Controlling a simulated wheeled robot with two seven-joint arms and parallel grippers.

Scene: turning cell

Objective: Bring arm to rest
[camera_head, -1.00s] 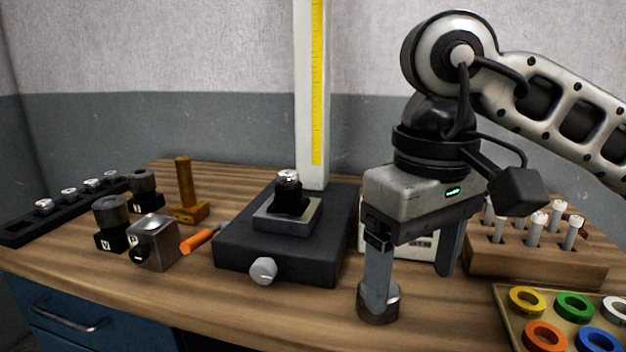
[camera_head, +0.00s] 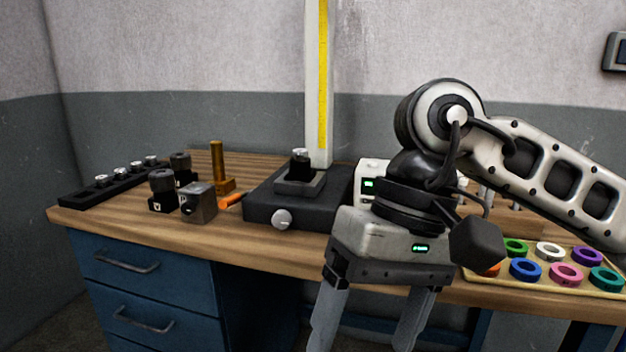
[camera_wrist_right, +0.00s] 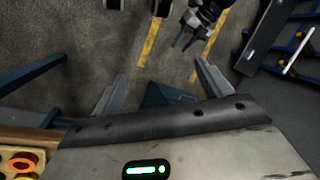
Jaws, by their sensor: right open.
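My right gripper (camera_head: 368,330) hangs in front of the bench's front edge in the head view, fingers down and spread apart. Nothing shows between its fingers. In the right wrist view the same gripper (camera_wrist_right: 160,88) is open and empty above the floor. My left gripper is not in the head view.
The wooden bench (camera_head: 120,215) carries a black base with a knob (camera_head: 290,208), a metal block (camera_head: 199,203), a brass stand (camera_head: 218,165), a black rack (camera_head: 85,195) and a tray of coloured rings (camera_head: 600,292). Blue drawers (camera_head: 150,290) stand below. Floor shows under the gripper.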

